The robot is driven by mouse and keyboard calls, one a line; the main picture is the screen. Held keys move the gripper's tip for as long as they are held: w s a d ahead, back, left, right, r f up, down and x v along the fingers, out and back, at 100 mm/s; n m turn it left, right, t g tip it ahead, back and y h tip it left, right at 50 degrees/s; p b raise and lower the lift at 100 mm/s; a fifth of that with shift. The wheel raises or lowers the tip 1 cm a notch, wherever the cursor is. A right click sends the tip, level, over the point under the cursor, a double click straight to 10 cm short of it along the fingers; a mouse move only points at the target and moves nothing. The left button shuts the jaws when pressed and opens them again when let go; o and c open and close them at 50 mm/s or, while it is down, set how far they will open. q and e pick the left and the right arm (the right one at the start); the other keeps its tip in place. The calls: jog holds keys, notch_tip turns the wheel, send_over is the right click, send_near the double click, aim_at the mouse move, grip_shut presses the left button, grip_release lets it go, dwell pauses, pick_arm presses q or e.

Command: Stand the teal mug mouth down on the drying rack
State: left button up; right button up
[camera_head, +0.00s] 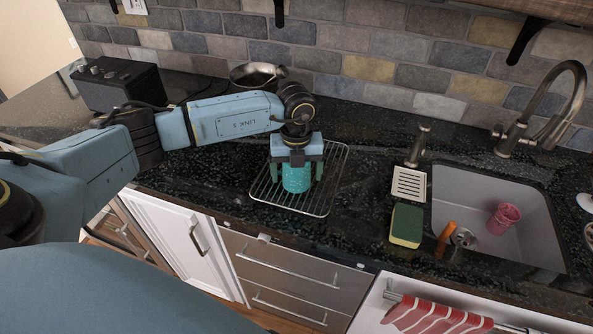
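The teal mug (296,180) is at the wire drying rack (327,199), on or just above its wires. Its upper part is hidden under my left gripper, so I cannot tell which way its mouth faces. My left gripper (297,174) points down over the mug, with one finger on each side of it. A narrow gap seems to show between the fingers and the mug, so the gripper looks open around it. My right gripper is not in view.
The sink (530,235) at right holds a pink cup (503,218). A green and yellow sponge (406,224), a soap dispenser (418,147) and an orange-handled item (445,240) stand near it. A metal pan (258,75) and a dark box (120,85) are behind my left arm.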

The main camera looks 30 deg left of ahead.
pick_arm(q)
notch_tip(320, 180, up, 13)
jog(key=shift+b, duration=0.3)
notch_tip(320, 180, up, 7)
jog(key=p, duration=0.5)
jog(key=shift+r, duration=0.2)
dwell(0.4)
